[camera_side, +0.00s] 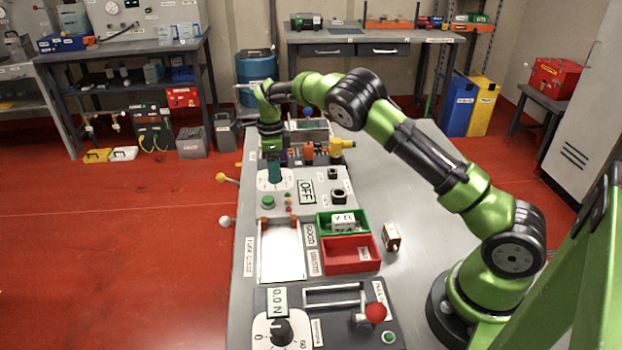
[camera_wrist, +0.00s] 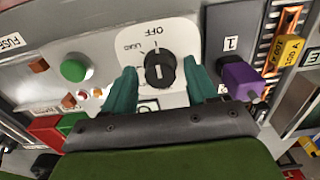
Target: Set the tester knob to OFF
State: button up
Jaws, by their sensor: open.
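The tester knob (camera_wrist: 160,72) is black with a white mark and sits on a white dial plate (camera_wrist: 190,30). The plate carries the words OFF and LOAD near the knob. The fine direction of the mark is hard to read. My gripper (camera_wrist: 160,86) is open, with one teal finger on each side of the knob and a visible gap on both sides. In the side view my gripper (camera_side: 274,172) points down over the dial plate (camera_side: 263,184) and hides the knob. The tester display (camera_side: 306,191) reads OFF.
A green button (camera_wrist: 75,69) and small lamps lie left of the dial; a purple block (camera_wrist: 240,78) stands to its right. In the side view, a green bin (camera_side: 324,226) and a red bin (camera_side: 352,268) stand nearer, with a loose battery-like block (camera_side: 391,237) beside them.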

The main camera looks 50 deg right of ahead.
jog(key=shift+r, duration=0.1)
jog(key=shift+r, duration=1.65)
jog(key=shift+r, duration=0.15)
jog(key=s+a+r+n+t+y, duration=0.25)
jog(key=s+r+n, duration=0.65)
jog(key=s+r, duration=0.55)
jog(key=s+a+r+n+t, duration=0.1)
jog(key=s+a+n+t, duration=0.1)
jog(key=s+n, duration=0.5)
jog(key=s+a+r+n+t, duration=0.1)
jog(key=s+a+n, duration=0.4)
jog(key=s, duration=0.5)
jog(key=shift+s+r+n+t, duration=0.2)
jog(key=shift+s+n+t, duration=0.15)
jog(key=shift+n+t, duration=0.6)
jog(key=shift+h, duration=0.25)
